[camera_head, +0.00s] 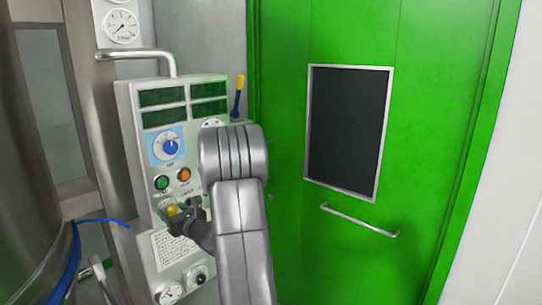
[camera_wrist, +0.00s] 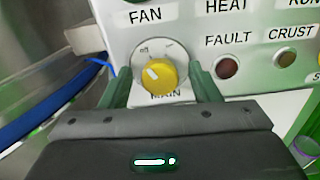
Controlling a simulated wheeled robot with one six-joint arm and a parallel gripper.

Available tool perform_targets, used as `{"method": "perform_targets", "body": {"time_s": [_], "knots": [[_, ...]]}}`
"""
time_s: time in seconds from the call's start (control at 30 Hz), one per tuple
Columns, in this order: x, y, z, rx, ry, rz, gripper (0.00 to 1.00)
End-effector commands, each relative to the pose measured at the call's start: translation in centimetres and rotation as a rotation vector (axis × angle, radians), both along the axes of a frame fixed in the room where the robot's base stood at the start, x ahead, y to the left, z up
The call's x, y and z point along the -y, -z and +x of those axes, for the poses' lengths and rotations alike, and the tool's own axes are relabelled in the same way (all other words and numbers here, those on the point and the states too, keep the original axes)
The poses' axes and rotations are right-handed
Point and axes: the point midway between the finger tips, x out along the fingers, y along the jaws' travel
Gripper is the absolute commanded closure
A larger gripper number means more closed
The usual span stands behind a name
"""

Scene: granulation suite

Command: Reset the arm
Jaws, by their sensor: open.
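My arm reaches up in front of the control panel (camera_head: 133,100). My gripper (camera_head: 188,214) is open at the panel's lower part, close to a yellow knob (camera_head: 171,211). In the wrist view my gripper (camera_wrist: 161,88) has one finger on each side of the yellow knob (camera_wrist: 168,83), with gaps visible between fingers and knob. The knob sits on a round pale plate (camera_wrist: 178,52) above the partly hidden word MAIN. Its white mark points to the upper left. Whether the fingers touch the panel cannot be told.
The panel carries a blue dial (camera_head: 170,147), a green button (camera_head: 161,183), an orange button (camera_head: 184,174) and FAULT (camera_wrist: 227,68) and CRUST (camera_wrist: 285,57) lamps. A steel vessel (camera_head: 30,150) stands left. A green door (camera_head: 430,120) with a handle (camera_head: 360,221) is right.

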Motion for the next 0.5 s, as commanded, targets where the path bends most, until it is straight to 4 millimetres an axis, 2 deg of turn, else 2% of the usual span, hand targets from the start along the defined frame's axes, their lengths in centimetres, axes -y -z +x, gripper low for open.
{"method": "perform_targets", "body": {"time_s": [0.1,0.2,0.5], "knots": [[1.7,0.2,-1.4,0.001,0.004,-0.001,0.44],[2.7,0.2,-2.3,0.001,0.002,-0.001,0.44],[3.8,0.0,-3.3,0.001,0.001,-0.001,0.44]]}}
